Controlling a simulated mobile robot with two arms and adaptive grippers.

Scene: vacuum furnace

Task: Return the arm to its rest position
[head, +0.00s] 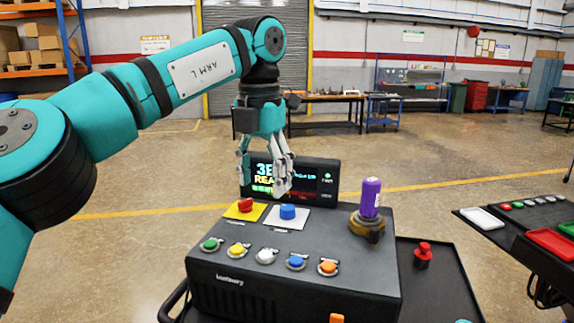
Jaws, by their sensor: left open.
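My left arm comes in from the left, bends at the top and points down. Its left gripper (268,180) hangs open and empty above the back of the black control box (225,290), in front of the display panel (325,180), and hides part of that panel. The fingers are apart from the buttons below them. My right gripper does not show.
On the box are a red button (245,205), a blue button (288,212), a front row of several coloured buttons and a purple-handled knob (370,197). A red piece (423,250) stands on the black tray to the right. A side table with a red tray (552,243) is at far right.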

